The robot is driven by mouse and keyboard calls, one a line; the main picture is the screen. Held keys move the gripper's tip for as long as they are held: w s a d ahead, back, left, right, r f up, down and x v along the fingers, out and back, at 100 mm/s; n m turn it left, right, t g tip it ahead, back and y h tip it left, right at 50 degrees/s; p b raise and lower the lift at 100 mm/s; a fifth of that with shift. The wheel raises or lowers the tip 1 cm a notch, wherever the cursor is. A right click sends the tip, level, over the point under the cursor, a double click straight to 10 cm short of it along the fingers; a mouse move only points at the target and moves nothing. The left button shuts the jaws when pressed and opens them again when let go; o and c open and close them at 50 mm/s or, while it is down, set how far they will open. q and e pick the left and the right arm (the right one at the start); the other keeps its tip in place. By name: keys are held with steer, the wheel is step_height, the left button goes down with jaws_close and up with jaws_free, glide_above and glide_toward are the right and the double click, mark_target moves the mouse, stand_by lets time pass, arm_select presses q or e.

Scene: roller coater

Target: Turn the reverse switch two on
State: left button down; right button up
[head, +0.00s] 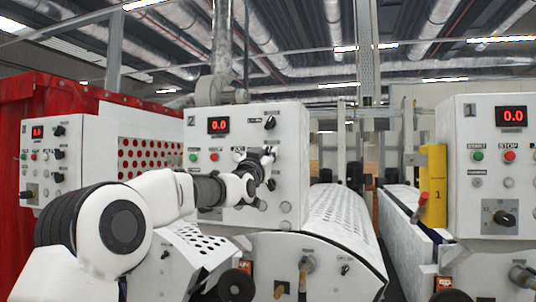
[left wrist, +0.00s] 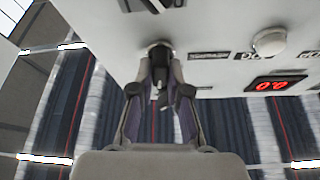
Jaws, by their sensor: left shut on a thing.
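Panel 2 (head: 291,150) is the white control cabinet in the middle of the head view, with a red display (head: 219,125) reading 0.0. My left gripper (head: 268,157) is at the right side of its face, below a black rotary switch (head: 270,122). In the left wrist view, my left gripper (left wrist: 161,64) is shut with its fingers on both sides of a black switch (left wrist: 158,52) on the panel. The gripper mostly hides this switch in the head view, and its label cannot be read. My right gripper is not in view.
Panel 1 (head: 503,150) stands at the right, and another panel (head: 50,150) stands at the left. Another black knob (left wrist: 152,4) and a white button (left wrist: 268,40) are near the gripped switch. A perforated white roller cover (head: 340,220) slopes down below and right of panel 2.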

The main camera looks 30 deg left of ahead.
arm_select(q)
steer(key=shift+m+h, duration=0.75)
steer(key=shift+m, duration=0.85)
steer(key=shift+m+h, duration=0.75)
steer(key=shift+m, duration=0.85)
steer(key=c, duration=1.1)
jaws_free()
steer(key=shift+c, duration=0.2)
